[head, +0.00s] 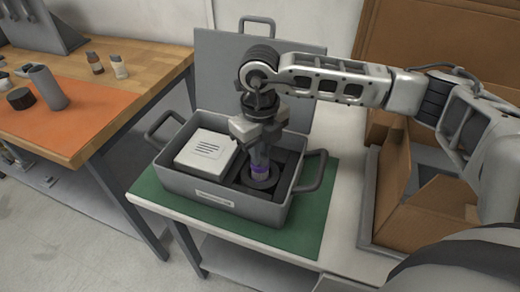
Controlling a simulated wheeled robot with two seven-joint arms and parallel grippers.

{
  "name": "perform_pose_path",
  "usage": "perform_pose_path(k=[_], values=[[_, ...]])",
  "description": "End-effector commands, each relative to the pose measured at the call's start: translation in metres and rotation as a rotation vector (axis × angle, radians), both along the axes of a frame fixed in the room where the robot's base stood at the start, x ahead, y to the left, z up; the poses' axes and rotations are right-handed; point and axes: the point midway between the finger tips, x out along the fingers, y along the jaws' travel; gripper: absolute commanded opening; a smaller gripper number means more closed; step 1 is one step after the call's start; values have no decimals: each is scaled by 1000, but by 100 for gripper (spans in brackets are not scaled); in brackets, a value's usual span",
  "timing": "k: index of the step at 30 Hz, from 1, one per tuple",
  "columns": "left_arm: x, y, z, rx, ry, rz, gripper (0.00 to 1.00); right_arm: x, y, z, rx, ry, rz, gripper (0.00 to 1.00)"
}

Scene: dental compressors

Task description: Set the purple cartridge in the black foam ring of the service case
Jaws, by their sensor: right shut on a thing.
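The grey service case (181,197) stands with its lid up on the green mat (315,222). The purple cartridge (260,171) is upright in the right part of the case, between the fingers of my right gripper (260,165), which is shut on it from above. The black foam ring (262,185) lies directly under and around the cartridge's lower end. I cannot tell whether the cartridge rests on the bottom of the ring. My left gripper is not in view.
A white box (205,150) fills the left part of the case. The case handles (312,170) stick out at both sides. An open cardboard box (440,212) stands to the right. A wooden bench (150,70) at left holds an orange mat (75,120), a grey cylinder (48,88) and small bottles.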

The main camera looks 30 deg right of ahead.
Motion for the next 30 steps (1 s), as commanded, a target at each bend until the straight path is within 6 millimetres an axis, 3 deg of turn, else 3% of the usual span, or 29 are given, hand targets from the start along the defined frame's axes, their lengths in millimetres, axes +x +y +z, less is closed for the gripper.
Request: perform_pose_path(k=[30], values=[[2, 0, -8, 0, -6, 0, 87, 0, 0, -8, 0, 0, 0, 0]])
